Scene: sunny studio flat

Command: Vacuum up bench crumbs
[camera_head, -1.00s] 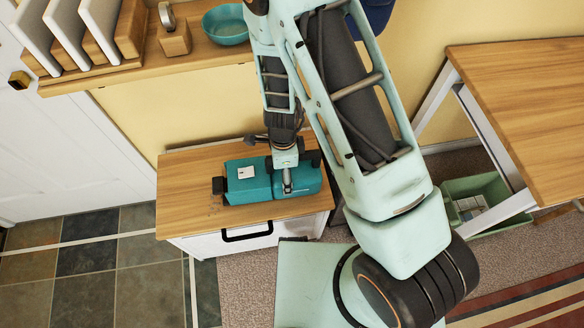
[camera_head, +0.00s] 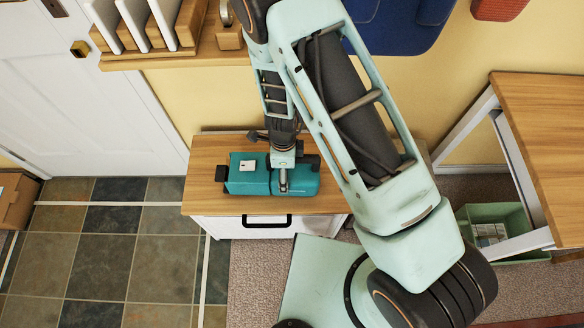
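The teal handheld vacuum (camera_head: 248,181) is over the wooden top of the low white bench (camera_head: 205,160), its dark nozzle at the left near the bench's left edge. A small white square lies on its upper face. My gripper (camera_head: 283,185) points down onto the middle of the vacuum and is shut on it; the fingertips are partly hidden. I cannot tell whether the vacuum touches the wood. No crumbs can be made out clearly now; the vacuum and my arm cover part of the top.
A wall shelf (camera_head: 170,60) with upright boards is above the bench. A wooden table (camera_head: 545,140) stands at the right, with a green bin (camera_head: 490,215) under it. A cardboard box (camera_head: 14,200) is at the far left. Tiled floor (camera_head: 120,255) at the left is clear.

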